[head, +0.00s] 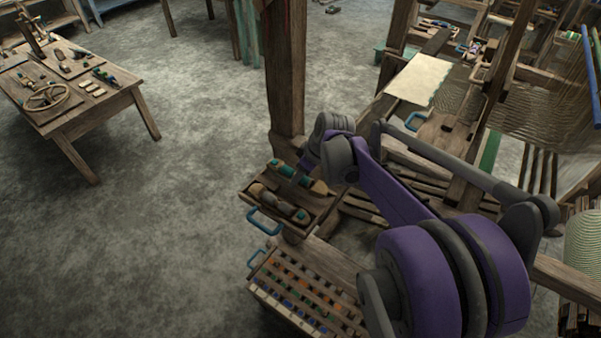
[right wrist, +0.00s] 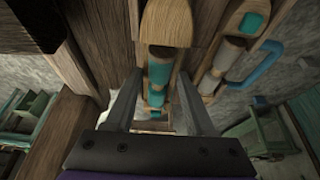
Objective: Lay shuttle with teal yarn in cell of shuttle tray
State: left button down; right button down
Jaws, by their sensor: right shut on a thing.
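The shuttle with teal yarn (right wrist: 159,72) has a pale wooden end and lies between the two fingers of my right gripper (right wrist: 158,88) in the right wrist view. In the head view my right gripper (head: 299,177) points down at the shuttle tray (head: 246,197), and the teal yarn (head: 319,187) shows beside it. The shuttle is in or just over the tray's far cell; I cannot tell whether it touches the floor. A second shuttle with grey-beige yarn (head: 280,205) lies in the near cell; it also shows in the right wrist view (right wrist: 229,54). My left gripper is out of view.
A blue handle (head: 264,221) sticks out from the tray. A wooden post (head: 286,75) rises just behind the tray. A compartmented rack of small coloured pieces (head: 300,290) stands in front. The loom fills the right side; a work table (head: 125,99) stands far left.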

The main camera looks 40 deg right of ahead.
aim_at(300, 182)
jog(key=shift+w, duration=0.1)
jog(key=shift+f+b, duration=1)
jog(key=shift+f, duration=0.65)
jog(key=shift+c, duration=0.9)
grip_release()
jog(key=shift+r, duration=0.1)
jog(key=p+v, duration=0.1)
jog(key=v, duration=1)
